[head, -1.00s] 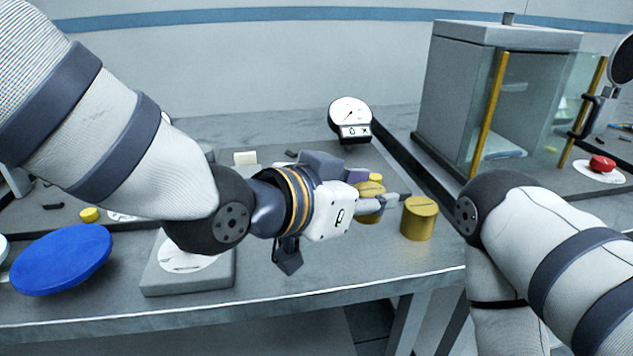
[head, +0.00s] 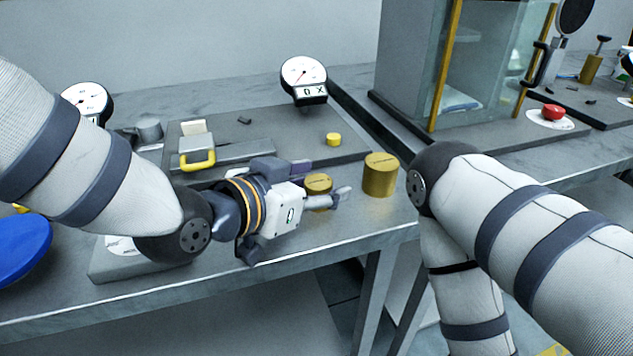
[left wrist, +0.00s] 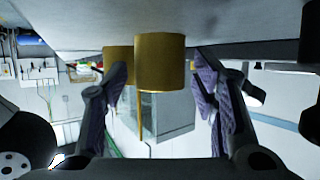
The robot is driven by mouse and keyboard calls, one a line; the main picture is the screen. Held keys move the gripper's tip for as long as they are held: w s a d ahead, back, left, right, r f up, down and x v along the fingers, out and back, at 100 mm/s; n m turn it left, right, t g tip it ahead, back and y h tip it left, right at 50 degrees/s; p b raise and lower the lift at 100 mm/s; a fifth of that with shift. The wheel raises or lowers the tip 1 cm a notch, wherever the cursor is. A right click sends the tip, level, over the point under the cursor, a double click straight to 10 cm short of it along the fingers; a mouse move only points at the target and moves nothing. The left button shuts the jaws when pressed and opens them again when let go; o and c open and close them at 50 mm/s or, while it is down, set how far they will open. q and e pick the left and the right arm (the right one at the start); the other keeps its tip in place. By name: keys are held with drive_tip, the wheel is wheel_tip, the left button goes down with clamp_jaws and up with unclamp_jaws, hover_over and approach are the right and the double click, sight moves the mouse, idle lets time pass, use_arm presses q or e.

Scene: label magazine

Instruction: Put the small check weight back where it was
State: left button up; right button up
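A smaller brass weight (head: 318,183) stands upright near the front of the bench, partly hidden by my left gripper. My left gripper (head: 325,195) reaches in from the left, low, with its fingers around this weight. In the left wrist view, upside down, the fingers (left wrist: 160,95) are spread, with a brass cylinder (left wrist: 160,62) between them and visible gaps on both sides. Another brass cylinder (left wrist: 118,65) shows partly behind it. A larger brass weight (head: 381,175) stands just right of the fingertips. My right gripper is out of view; only its arm shows.
A dark panel with a small yellow knob (head: 333,139) and a yellow handle (head: 198,160) lies behind the gripper. A dial gauge (head: 304,75) stands at the back. A glass-fronted cabinet (head: 480,65) and a red button (head: 553,112) are at the right. A blue disc (head: 22,248) is at the left.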

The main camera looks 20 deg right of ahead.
use_arm(q)
drive_tip(key=shift+r, duration=0.2)
drive_tip(key=p+v, duration=0.1)
drive_tip(key=v, duration=1)
drive_tip(key=shift+w+r+p, duration=0.1)
drive_tip(key=shift+p, duration=0.25)
drive_tip(key=shift+s+a, duration=0.35)
drive_tip(key=shift+a, duration=0.05)
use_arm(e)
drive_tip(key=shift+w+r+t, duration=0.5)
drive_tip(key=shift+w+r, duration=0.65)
